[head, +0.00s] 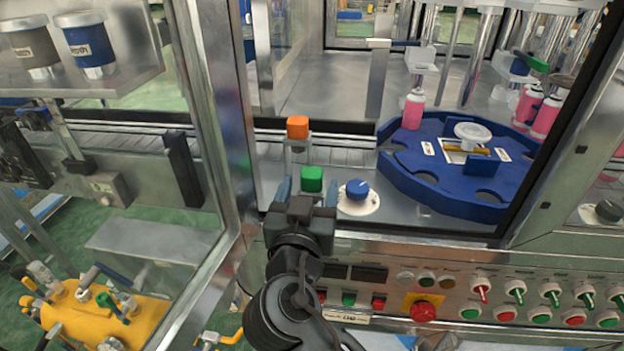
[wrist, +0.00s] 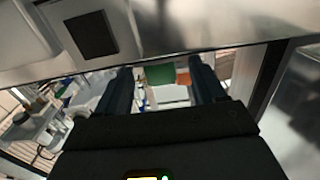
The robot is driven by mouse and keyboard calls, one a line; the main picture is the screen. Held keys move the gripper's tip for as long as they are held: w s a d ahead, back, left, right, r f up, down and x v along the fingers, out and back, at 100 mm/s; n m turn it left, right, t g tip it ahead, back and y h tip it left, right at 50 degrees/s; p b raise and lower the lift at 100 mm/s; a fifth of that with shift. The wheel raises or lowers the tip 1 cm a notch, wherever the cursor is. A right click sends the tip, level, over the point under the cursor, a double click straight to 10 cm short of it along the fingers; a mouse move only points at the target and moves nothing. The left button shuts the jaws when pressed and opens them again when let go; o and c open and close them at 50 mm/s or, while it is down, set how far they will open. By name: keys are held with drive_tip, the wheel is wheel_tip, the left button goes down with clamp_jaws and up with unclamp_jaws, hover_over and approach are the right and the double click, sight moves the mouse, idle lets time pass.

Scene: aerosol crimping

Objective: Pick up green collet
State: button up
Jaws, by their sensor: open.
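The green collet (head: 312,179) is a short green cylinder at the front of the machine's metal deck in the head view. My gripper (head: 307,190) is open in front of it, its two fingers appearing on either side of the collet. In the wrist view the green collet (wrist: 160,74) shows between the fingertips of my gripper (wrist: 163,82), farther out. No contact is visible, and the exact gap is hard to judge. The collet's lower part is hidden in the head view by my gripper.
An orange collet (head: 297,127) stands on a metal holder behind the green one. A blue knob (head: 357,190) on a white disc is close on the right. A blue rotary plate (head: 400,170) is farther right. The frame post (head: 222,100) stands left; a control panel (head: 450,282) lies below.

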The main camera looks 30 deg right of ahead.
sight(315, 173)
drive_tip(key=x, duration=0.3)
drive_tip(key=shift+w+d+p, duration=0.1)
drive_tip(key=shift+w+p, duration=0.05)
drive_tip(key=shift+p, duration=0.25)
drive_tip(key=c, duration=1.1)
drive_tip(key=shift+c, duration=0.2)
drive_tip(key=shift+r, duration=0.5)
drive_tip(key=r, duration=0.2)
drive_tip(key=r+b, duration=0.1)
drive_tip(key=shift+s+d+r, duration=0.15)
drive_tip(key=shift+s+r, duration=0.05)
drive_tip(key=shift+s, duration=0.05)
drive_tip(key=s+d+r, duration=0.6)
drive_tip(key=s, duration=0.3)
drive_tip(key=shift+s+r+b, duration=0.15)
drive_tip(key=shift+r+b, duration=0.15)
drive_tip(key=shift+b, duration=0.05)
